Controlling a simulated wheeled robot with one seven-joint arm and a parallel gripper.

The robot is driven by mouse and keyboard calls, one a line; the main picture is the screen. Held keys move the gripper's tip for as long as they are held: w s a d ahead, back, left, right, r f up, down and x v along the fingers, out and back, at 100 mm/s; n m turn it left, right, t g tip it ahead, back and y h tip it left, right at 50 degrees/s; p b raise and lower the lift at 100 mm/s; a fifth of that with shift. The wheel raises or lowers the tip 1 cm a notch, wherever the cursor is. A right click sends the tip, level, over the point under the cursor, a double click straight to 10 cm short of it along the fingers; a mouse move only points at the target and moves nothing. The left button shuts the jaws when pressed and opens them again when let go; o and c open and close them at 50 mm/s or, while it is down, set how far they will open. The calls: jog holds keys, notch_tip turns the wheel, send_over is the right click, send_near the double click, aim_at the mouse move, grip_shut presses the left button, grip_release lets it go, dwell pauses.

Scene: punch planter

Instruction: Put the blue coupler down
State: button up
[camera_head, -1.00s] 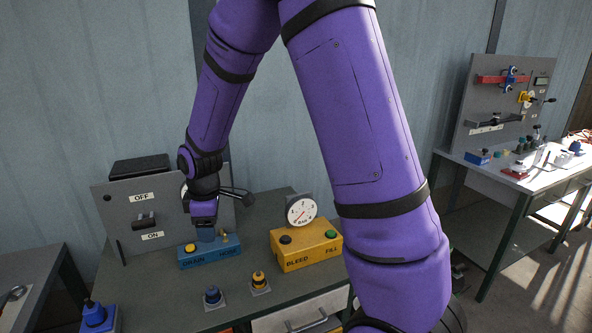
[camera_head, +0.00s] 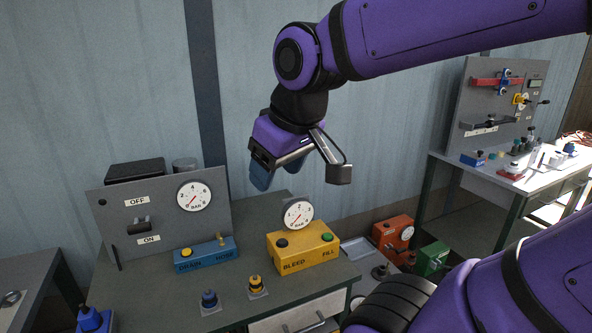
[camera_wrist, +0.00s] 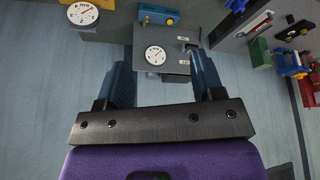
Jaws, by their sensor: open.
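A blue coupler (camera_head: 209,299) stands upright on a small pale plate at the front of the bench, left of a yellow coupler (camera_head: 256,286) on a similar plate. Another blue fitting (camera_head: 92,319) stands at the lower left on a blue base; I cannot tell whether it is also a coupler. My gripper (camera_head: 276,172) is raised above the back of the bench, well clear of the couplers. In the wrist view my gripper (camera_wrist: 165,78) has its two blue fingers apart with nothing held between them.
A blue DRAIN/HOSE block (camera_head: 207,254) and a yellow BLEED/FILL block (camera_head: 303,250) stand on the bench. A grey panel (camera_head: 165,225) with a gauge stands behind. Red and green boxes sit at the right. A second workbench (camera_head: 480,168) is farther right.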

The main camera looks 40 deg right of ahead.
jog(key=s, duration=0.1)
jog(key=s+m, duration=0.1)
jog(key=s, duration=0.2)
jog(key=shift+d+r, duration=0.2)
jog(key=shift+r, duration=0.1)
